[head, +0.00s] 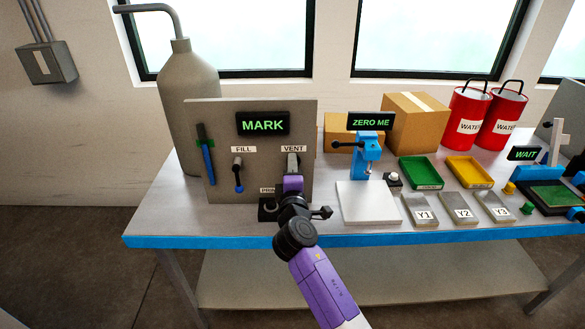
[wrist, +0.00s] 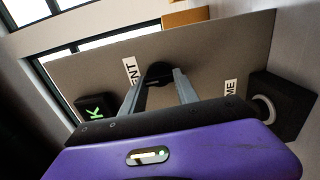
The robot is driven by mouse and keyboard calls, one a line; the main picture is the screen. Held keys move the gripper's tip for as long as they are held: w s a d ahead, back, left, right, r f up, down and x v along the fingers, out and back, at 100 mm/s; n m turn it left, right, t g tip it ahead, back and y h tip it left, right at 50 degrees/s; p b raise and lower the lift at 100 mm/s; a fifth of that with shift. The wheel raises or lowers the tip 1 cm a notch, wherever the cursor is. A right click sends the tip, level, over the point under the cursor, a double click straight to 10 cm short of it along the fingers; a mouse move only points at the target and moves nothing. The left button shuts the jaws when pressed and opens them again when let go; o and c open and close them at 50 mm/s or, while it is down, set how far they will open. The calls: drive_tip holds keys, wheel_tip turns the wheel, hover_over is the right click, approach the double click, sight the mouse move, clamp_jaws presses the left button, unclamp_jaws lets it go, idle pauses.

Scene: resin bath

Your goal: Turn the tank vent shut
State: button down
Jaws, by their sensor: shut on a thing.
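The tank vent is on the grey upright panel (head: 222,115), under the VENT label (head: 293,149). In the head view my gripper (head: 292,163) reaches the vent from the front and covers most of it. In the wrist view the dark vent handle (wrist: 158,72) sits between the two grey fingers of my gripper (wrist: 157,82), which is shut on it. How far the vent is turned cannot be told. The grey tank (head: 188,85) stands behind the panel. A green MARK display (head: 262,124) is above the vent.
Left of the vent, the FILL lever (head: 238,176) points down with a blue knob. A blue gauge tube (head: 207,160) is further left. To the right stand a blue press (head: 369,150) and green (head: 420,172) and yellow (head: 468,171) trays.

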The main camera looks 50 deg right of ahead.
drive_tip(key=c, duration=0.9)
unclamp_jaws()
drive_tip(key=shift+a, duration=0.1)
drive_tip(key=b+v, duration=0.1)
drive_tip(key=v, duration=0.6)
drive_tip(key=shift+s+a+b, duration=0.25)
drive_tip(key=shift+a+b, duration=0.05)
